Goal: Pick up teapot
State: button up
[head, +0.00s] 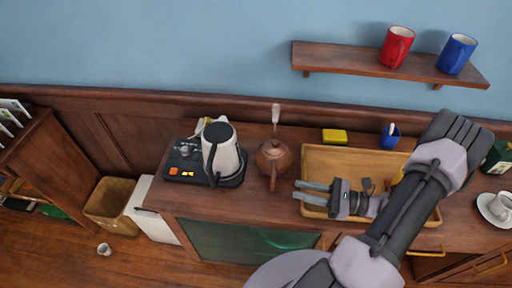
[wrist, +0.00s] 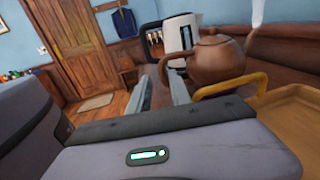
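The brown teapot (head: 273,158) stands upright on the wooden counter, between the kettle and the tray. It also shows in the wrist view (wrist: 217,60), beyond my fingers and to their right. My gripper (head: 300,191) is over the left part of the wooden tray, just right of the teapot and apart from it. Its two fingers point left and are spread with a gap between them. In the wrist view the gripper (wrist: 168,92) has nothing between its fingers.
A white and black kettle (head: 222,155) stands on its base left of the teapot. The wooden tray (head: 330,158) lies beneath my gripper. A yellow sponge (head: 334,136) and a blue cup (head: 389,138) are behind. A shelf (head: 345,61) holds red (head: 396,47) and blue (head: 456,54) mugs.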

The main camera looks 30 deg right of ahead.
jog(key=x, duration=0.2)
jog(key=b+x, duration=0.1)
jog(key=x, duration=0.1)
jog(key=b+x, duration=0.1)
jog(key=x, duration=0.2)
jog(key=shift+f, duration=0.35)
grip_shut()
dwell(0.8)
